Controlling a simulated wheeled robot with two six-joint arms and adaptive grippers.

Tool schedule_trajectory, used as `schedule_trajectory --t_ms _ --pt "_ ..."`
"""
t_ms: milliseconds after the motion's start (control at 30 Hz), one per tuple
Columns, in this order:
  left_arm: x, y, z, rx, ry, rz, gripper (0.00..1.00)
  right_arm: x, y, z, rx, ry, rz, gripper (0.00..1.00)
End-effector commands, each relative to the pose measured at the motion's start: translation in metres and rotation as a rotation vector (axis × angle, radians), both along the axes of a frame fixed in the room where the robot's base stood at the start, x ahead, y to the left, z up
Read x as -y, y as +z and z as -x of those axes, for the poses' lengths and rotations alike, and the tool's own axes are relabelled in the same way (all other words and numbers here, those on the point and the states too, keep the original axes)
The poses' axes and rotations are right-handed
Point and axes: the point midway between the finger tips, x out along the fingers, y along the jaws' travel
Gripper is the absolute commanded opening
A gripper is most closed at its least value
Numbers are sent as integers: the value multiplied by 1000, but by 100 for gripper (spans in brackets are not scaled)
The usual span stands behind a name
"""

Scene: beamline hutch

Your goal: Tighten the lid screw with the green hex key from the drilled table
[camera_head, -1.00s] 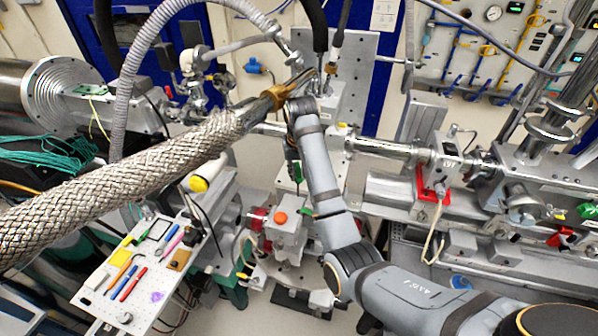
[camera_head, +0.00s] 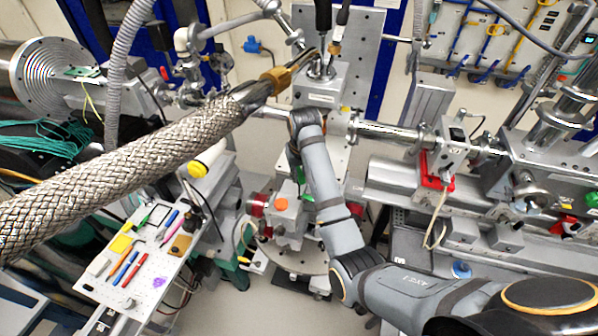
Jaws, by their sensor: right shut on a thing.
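My right arm comes in from the lower right. Its gripper (camera_head: 298,160) hangs under the wrist, mostly hidden by my own arm, near the upright metal plate. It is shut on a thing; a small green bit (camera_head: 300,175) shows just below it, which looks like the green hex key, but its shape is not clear. I cannot make out the lid screw. My left gripper is not in view.
A thick braided hose (camera_head: 120,175) crosses the left half in front of the bench. Beam pipes and a red-clamped block (camera_head: 437,170) fill the right. Some floor shows around the device.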

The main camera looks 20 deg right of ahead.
Motion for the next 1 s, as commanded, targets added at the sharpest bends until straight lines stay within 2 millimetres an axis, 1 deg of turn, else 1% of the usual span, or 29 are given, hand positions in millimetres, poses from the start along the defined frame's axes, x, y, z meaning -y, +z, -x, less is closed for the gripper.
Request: schedule_trajectory --t_ms 100,167,433,467,600,667,733,933,1000 --pt "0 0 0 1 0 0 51 1 0 0 0 180 2 0" --pt "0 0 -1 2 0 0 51 1 0 0 0 240 1 0" --pt "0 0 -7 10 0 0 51 0 0 0 0 277 1 0" --pt "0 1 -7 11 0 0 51 1 0 0 0 304 2 0" --pt "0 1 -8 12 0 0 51 1 0 0 -1 520 2 0" --pt "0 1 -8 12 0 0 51 1 0 0 -2 583 1 0" --pt "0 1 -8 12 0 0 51 0 0 0 -1 614 0 0" --pt "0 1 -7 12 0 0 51 0 0 0 0 621 1 0" --pt "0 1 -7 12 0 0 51 1 0 0 -1 692 2 0"
